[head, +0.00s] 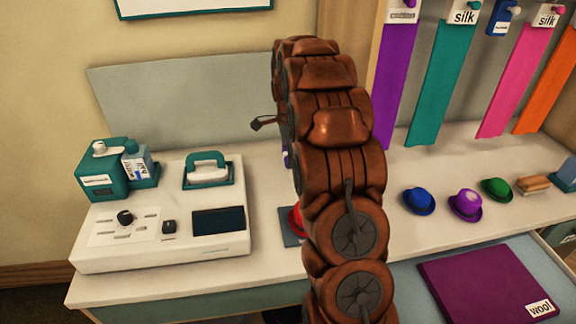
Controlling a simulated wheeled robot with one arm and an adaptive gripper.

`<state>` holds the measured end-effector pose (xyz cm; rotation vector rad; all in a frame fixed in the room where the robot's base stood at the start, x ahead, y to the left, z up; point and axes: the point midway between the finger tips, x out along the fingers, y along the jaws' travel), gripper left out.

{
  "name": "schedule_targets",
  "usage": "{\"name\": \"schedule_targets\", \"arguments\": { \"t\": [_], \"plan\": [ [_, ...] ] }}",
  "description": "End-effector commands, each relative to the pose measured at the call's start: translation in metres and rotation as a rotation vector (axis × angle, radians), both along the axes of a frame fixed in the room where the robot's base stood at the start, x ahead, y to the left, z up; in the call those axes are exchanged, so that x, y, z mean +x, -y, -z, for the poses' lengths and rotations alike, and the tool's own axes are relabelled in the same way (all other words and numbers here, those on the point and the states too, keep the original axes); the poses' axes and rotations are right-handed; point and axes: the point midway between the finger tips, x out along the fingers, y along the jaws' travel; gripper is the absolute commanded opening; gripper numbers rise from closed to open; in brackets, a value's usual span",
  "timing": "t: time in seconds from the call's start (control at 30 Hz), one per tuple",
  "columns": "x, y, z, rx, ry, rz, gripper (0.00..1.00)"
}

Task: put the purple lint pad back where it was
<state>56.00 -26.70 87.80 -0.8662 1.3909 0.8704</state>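My brown arm rises through the middle of the head view and bends away from me, hiding most of my gripper. A small dark part, seemingly of my gripper (264,123), sticks out left of the arm; its fingertips and whatever may be between them are hidden. A small purple patch (286,157) shows at the arm's left edge, mostly covered; I cannot tell whether it is the lint pad or whether it is held. A large flat purple piece labelled wool (480,280) lies at the lower right. No lint pad is clearly visible.
A red object (295,220) is partly behind my arm. Blue (418,201), purple (465,204) and green (496,189) hats and a wooden brush (533,184) stand right.

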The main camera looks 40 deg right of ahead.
Motion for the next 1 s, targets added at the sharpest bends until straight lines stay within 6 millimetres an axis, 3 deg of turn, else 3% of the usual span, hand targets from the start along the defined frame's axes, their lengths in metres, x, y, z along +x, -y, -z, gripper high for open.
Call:
{"name": "schedule_targets", "arguments": {
  "t": [0.4,0.83,0.87,1.0],
  "plan": [
    [0.001,-0.001,0.042,0.000,0.001,-0.004,0.55],
    [0.001,-0.002,0.050,-0.001,0.002,-0.004,0.55],
    [0.001,-0.002,0.049,-0.001,0.003,-0.005,0.91],
    [0.001,-0.002,0.049,-0.001,0.003,-0.004,1.00]
  ]
}}
